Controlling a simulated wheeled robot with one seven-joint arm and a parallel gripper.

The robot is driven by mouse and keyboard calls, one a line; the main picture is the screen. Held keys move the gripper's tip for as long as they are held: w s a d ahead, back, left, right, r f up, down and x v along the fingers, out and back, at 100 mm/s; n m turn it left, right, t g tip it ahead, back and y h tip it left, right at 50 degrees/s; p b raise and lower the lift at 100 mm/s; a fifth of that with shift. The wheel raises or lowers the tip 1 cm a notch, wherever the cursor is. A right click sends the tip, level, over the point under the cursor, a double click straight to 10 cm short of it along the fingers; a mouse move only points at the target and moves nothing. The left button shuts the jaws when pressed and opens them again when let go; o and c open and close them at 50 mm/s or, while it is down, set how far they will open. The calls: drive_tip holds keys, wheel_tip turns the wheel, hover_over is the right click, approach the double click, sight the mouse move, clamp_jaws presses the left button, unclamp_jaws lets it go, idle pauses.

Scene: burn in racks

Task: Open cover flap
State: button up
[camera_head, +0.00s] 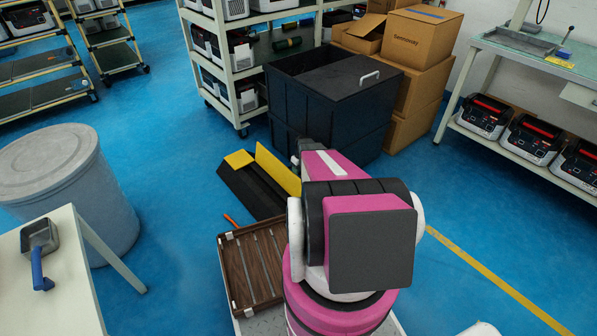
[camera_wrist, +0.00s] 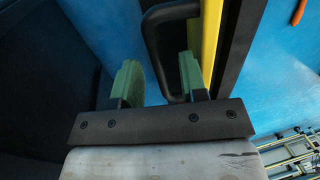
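A black floor cable ramp (camera_head: 248,188) lies on the blue floor, with a small yellow piece at its far left end. Its long yellow cover flap (camera_head: 277,170) stands raised and tilted along the right side. In the wrist view, a yellow strip (camera_wrist: 211,38) with a black edge runs just right of my fingers. A black loop like a handle (camera_wrist: 149,35) shows beside it, and its lower part lies between the fingers. My gripper (camera_wrist: 160,80) has green fingertips, set apart with a gap. I cannot tell whether they touch the loop. My arm hides the gripper in the head view.
A large dark bin (camera_head: 335,100) with a lid stands behind the ramp. A brown slatted case (camera_head: 235,275) lies in front. A grey lidded barrel (camera_head: 60,180) stands left, and cardboard boxes (camera_head: 420,40) are behind. Blue floor is clear left of the ramp.

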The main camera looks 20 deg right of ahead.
drive_tip(key=shift+r, duration=0.1)
wheel_tip(320, 180, up, 10)
drive_tip(key=d, duration=0.1)
drive_tip(key=shift+w+d+r, duration=0.2)
drive_tip(key=shift+w+d, duration=0.05)
drive_tip(key=shift+d, duration=0.15)
drive_tip(key=s+a+r+m+h, duration=0.2)
drive_tip(key=s+a+r+m, duration=0.1)
drive_tip(key=s+a+r, duration=2.1)
drive_tip(key=s, duration=0.3)
drive_tip(key=shift+a+r+t, duration=0.15)
drive_tip(key=shift+r+t, duration=0.15)
drive_tip(key=shift+r, duration=0.1)
drive_tip(key=shift+a, duration=0.15)
